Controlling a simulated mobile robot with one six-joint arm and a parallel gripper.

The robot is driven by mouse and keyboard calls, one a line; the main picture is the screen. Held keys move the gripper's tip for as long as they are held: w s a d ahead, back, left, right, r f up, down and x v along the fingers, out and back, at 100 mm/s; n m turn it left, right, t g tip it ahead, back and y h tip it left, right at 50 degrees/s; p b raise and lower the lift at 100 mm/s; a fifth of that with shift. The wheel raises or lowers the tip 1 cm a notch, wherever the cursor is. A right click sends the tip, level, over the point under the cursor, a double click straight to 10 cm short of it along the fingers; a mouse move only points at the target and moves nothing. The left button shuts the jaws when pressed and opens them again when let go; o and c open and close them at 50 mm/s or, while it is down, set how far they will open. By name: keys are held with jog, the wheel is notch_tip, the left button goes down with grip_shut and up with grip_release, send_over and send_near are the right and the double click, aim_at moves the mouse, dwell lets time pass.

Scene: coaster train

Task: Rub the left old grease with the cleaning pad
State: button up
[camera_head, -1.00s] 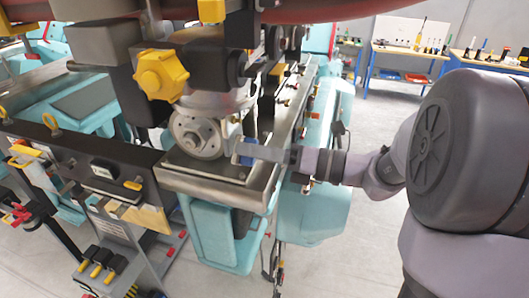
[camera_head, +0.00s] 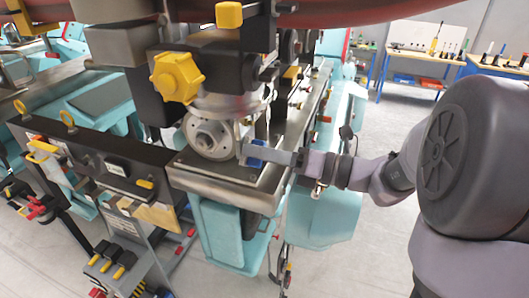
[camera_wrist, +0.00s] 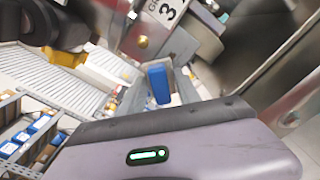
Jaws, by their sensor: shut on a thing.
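My gripper (camera_head: 254,154) reaches in from the right, beside a round metal wheel (camera_head: 210,134) and above a metal ledge (camera_head: 225,170). It is shut on a blue block, which I take for the cleaning pad (camera_head: 256,161). The pad also shows between the fingers in the wrist view (camera_wrist: 158,84). I cannot tell whether the pad touches the wheel or the ledge. I cannot make out the left old grease in either view.
A yellow knob (camera_head: 177,77) sits above the wheel, left of my gripper. A long metal rail (camera_head: 300,120) runs back behind it.

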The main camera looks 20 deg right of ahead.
aim_at(252, 133)
jog(key=shift+w+a, duration=0.25)
jog(key=shift+a, duration=0.1)
jog(key=w+d+p, duration=0.1)
jog(key=w, duration=0.1)
jog(key=w+d+p, duration=0.1)
jog(key=w+d, duration=0.1)
jog(key=shift+w+d+r, duration=0.1)
jog(key=shift+w, duration=0.05)
jog(key=shift+w+d+r+p, duration=0.1)
jog(key=shift+w+d+p, duration=0.15)
jog(key=shift+p, duration=0.1)
grip_shut()
jog(key=shift+s+a, duration=0.1)
jog(key=shift+a, duration=0.05)
